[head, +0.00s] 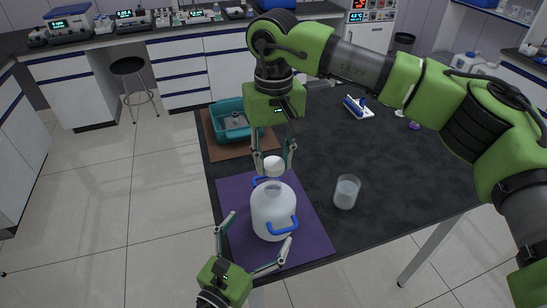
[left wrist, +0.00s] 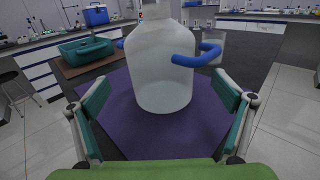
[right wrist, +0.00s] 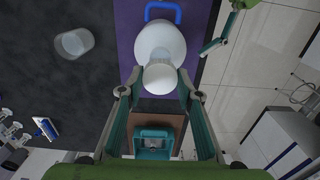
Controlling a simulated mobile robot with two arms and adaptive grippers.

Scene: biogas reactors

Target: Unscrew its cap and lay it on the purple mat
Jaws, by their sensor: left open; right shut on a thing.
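A white jug (head: 273,212) with blue handles stands upright on the purple mat (head: 312,238). My right gripper (head: 274,167) comes down from above and is shut on the white cap (head: 274,164). In the head view the cap appears above the jug's neck, with a small gap between them. The right wrist view shows the cap (right wrist: 160,77) between the fingertips, in front of the jug (right wrist: 160,42). My left gripper (head: 258,231) is open, its fingers spread either side of the jug's near side. The left wrist view shows the jug (left wrist: 160,75) between them; its top is cut off.
A glass beaker (head: 346,191) stands on the dark table right of the mat. A teal bin (head: 231,131) sits on a brown mat (head: 214,150) behind the jug. A blue and white item (head: 357,107) lies farther back. Bare table lies around the beaker.

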